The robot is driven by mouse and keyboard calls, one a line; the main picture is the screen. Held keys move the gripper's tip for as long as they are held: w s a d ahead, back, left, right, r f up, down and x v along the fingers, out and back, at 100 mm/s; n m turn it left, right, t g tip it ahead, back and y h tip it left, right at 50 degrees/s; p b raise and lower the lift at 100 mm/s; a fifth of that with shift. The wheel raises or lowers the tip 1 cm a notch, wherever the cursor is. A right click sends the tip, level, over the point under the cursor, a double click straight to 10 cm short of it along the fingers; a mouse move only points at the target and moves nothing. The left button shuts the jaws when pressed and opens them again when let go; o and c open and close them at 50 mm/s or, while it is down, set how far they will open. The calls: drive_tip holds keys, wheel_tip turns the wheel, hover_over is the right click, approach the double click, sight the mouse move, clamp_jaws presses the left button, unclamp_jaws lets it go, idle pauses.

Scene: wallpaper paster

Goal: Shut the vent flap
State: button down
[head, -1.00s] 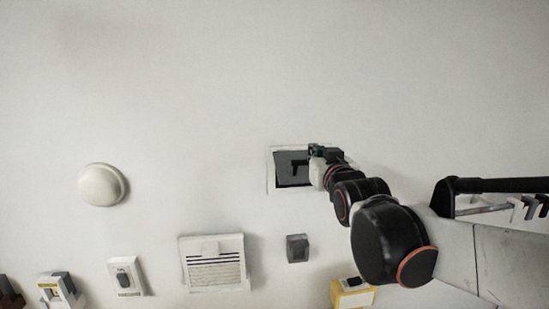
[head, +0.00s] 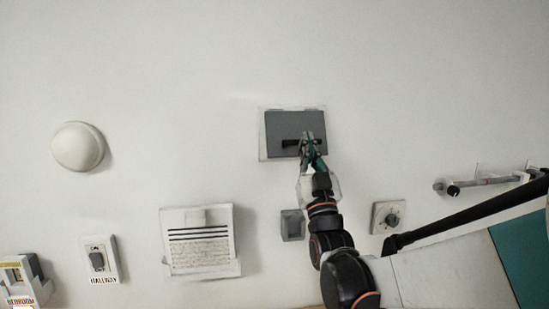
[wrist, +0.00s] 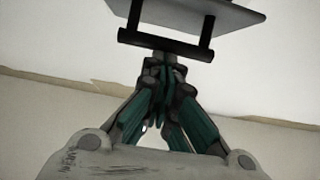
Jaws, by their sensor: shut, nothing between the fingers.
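The vent flap (head: 283,124) is a grey panel in a white frame (head: 262,135) on the wall, with a dark bar handle (head: 289,143) near its lower edge. It covers most of the opening in the head view; whether it lies fully flush I cannot tell. In the wrist view the flap (wrist: 205,8) shows at the top with its bar handle (wrist: 165,45) below. My gripper (head: 308,138) is shut and empty at the right part of the handle. In the wrist view its fingertips (wrist: 160,65) are at the bar, perhaps touching, and hide part of it.
A round white dome (head: 78,147) is at the left. Below are a white louvred box (head: 200,242), a hallway switch (head: 98,260), a small grey box (head: 292,225) and a dial (head: 388,216). A rod holder (head: 485,182) is at the right. The wall above is clear.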

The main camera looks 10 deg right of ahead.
drive_tip(key=shift+t, duration=0.8)
drive_tip(key=shift+w+f+b, duration=1.45)
drive_tip(key=shift+w+f, duration=0.45)
drive_tip(key=shift+f, duration=0.25)
